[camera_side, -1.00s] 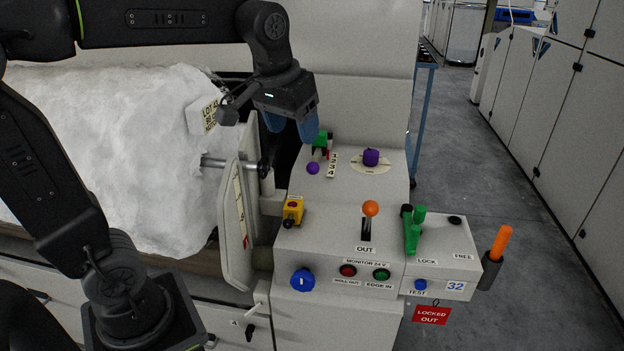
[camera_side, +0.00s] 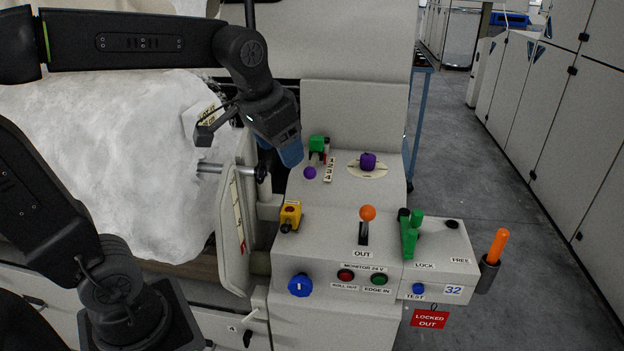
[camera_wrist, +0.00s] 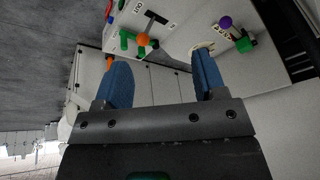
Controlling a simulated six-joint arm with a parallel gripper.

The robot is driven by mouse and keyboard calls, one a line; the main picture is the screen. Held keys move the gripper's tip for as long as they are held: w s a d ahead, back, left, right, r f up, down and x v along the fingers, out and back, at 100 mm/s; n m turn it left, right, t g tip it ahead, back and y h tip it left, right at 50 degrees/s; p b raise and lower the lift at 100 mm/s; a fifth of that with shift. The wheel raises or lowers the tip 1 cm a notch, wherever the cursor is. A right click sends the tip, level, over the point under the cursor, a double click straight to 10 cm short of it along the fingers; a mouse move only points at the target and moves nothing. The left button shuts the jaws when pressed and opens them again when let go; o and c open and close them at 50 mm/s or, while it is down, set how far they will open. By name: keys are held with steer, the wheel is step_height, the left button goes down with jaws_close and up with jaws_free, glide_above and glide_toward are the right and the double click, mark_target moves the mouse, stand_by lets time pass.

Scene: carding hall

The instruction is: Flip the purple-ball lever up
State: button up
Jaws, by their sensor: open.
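The purple-ball lever (camera_side: 310,173) is on the upper left of the grey control panel (camera_side: 352,197), beside a short numbered strip (camera_side: 329,169). Its ball shows, but its stem is hard to make out in the side view. The purple ball also shows in the wrist view (camera_wrist: 225,22), beyond the fingers and to the right. My gripper (camera_side: 290,160) has blue fingers and hangs just above and left of the ball, apart from it. In the wrist view my gripper (camera_wrist: 163,75) is open, with nothing between its fingers.
A green knob (camera_side: 317,144) is close behind the ball, and a purple knob (camera_side: 368,161) is to its right. An orange-ball lever (camera_side: 367,213), a green lock handle (camera_side: 409,235) and a yellow switch box (camera_side: 290,216) stand nearer the front. White fibre (camera_side: 90,160) fills the left.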

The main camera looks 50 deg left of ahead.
steer(key=w+a+f+g, duration=0.1)
steer(key=w+a, duration=0.3)
steer(key=w, duration=0.3)
steer(key=w+a+g, duration=0.1)
steer(key=w+a, duration=0.3)
steer(key=w, duration=0.2)
steer(key=n+g+y, duration=0.1)
steer(key=n+g, duration=0.1)
glide_toward(310, 168)
steer(key=f, duration=0.3)
steer(key=a+f, duration=0.1)
steer(key=f, duration=0.3)
steer(key=a+f, duration=0.1)
steer(key=f, duration=0.2)
steer(key=shift+s+f, duration=0.1)
steer(key=shift+f, duration=0.2)
